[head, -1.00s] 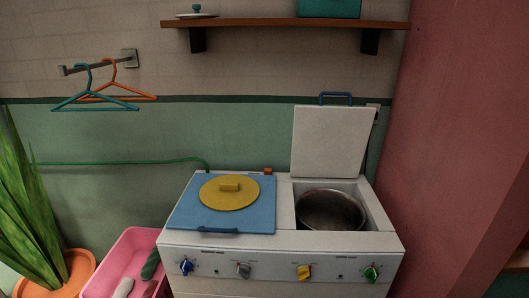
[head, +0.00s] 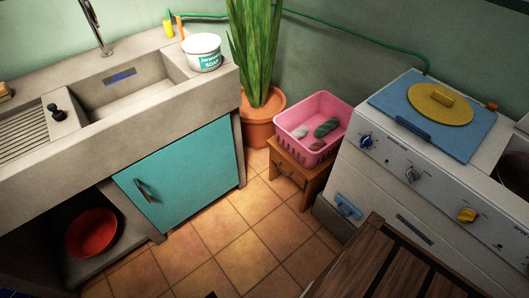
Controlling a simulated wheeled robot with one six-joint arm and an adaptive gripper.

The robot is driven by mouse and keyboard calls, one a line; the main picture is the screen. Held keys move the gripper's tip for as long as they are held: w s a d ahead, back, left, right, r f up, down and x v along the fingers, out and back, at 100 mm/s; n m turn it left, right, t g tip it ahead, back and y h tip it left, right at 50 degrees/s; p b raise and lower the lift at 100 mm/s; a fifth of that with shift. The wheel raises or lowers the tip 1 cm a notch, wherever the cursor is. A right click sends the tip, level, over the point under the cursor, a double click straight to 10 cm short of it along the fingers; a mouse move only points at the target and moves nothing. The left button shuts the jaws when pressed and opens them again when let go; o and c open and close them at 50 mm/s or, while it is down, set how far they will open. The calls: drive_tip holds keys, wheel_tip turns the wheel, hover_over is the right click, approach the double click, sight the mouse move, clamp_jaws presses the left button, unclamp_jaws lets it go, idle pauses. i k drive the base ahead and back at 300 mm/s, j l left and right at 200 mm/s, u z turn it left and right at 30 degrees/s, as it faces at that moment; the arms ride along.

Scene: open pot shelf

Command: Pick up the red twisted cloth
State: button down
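My gripper is not in view.
A sink (head: 135,97) and teal cabinet door (head: 180,172) are at the left. A red basin (head: 92,232) sits below. The tiled floor (head: 240,230) between is clear.

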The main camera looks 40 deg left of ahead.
sight(319, 144)
drive_tip(key=i+j+u, duration=0.15)
drive_tip(key=u, duration=0.25)
drive_tip(key=i+j+u, duration=0.15)
drive_tip(key=u, duration=0.3)
drive_tip(key=i+u, duration=0.2)
drive_tip(key=u, duration=0.2)
drive_tip(key=i+j+z, duration=0.15)
drive_tip(key=j, duration=0.15)
drive_tip(key=i+j+z, duration=0.15)
drive_tip(key=j, duration=0.2)
drive_tip(key=k, duration=0.05)
